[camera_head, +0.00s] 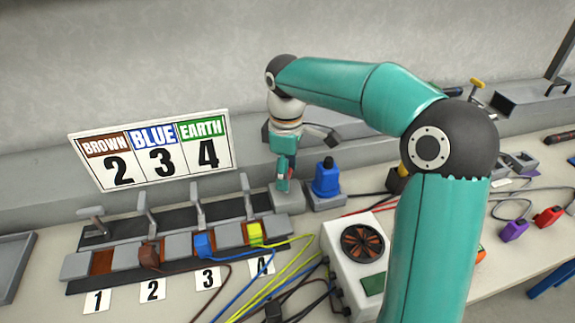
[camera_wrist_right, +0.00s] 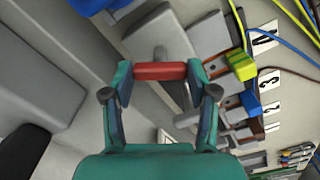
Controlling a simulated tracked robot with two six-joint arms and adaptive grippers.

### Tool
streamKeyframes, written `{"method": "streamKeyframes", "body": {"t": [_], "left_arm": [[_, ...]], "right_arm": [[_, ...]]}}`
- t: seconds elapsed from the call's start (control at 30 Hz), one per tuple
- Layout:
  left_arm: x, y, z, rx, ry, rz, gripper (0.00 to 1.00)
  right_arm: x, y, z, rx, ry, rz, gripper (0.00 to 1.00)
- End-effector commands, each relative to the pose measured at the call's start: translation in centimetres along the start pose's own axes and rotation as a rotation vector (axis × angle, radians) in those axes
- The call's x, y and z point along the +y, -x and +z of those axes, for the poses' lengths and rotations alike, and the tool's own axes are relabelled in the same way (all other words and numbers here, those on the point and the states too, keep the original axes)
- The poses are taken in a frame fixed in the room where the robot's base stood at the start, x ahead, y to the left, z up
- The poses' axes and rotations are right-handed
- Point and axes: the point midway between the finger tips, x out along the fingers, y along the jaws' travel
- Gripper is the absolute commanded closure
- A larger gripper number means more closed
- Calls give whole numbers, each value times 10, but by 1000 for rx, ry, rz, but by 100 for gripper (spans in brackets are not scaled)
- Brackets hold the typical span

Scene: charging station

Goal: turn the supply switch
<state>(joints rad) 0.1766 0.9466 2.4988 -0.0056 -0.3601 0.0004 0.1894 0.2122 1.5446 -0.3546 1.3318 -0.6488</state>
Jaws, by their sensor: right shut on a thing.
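The supply switch shows as a red bar handle (camera_wrist_right: 160,71) on a short grey stem over a light grey box (camera_head: 288,199). My right gripper (camera_head: 283,183) comes down on it from above, behind the terminal row. In the wrist view, the two fingertips of my right gripper (camera_wrist_right: 160,74) are closed on the ends of the red handle. In the head view the fingers hide most of the handle. My left gripper is in neither view.
A terminal row with levers and brown, blue and yellow-green plugs (camera_head: 254,234) lies left of the switch. A blue plug (camera_head: 326,178) stands close at its right. A white fan box (camera_head: 358,245) is in front. A sign (camera_head: 155,150) reads brown 2, blue 3, earth 4.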

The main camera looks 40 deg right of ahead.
Motion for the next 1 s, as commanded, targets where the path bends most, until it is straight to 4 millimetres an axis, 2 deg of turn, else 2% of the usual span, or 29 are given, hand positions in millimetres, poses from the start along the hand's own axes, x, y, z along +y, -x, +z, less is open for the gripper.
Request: {"method": "streamKeyframes", "body": {"t": [0.4,1.0], "left_arm": [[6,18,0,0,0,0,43],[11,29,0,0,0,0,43]], "right_arm": [[-1,1,0,-2,-394,-4,77],[-1,0,0,-2,-911,-2,77]]}}
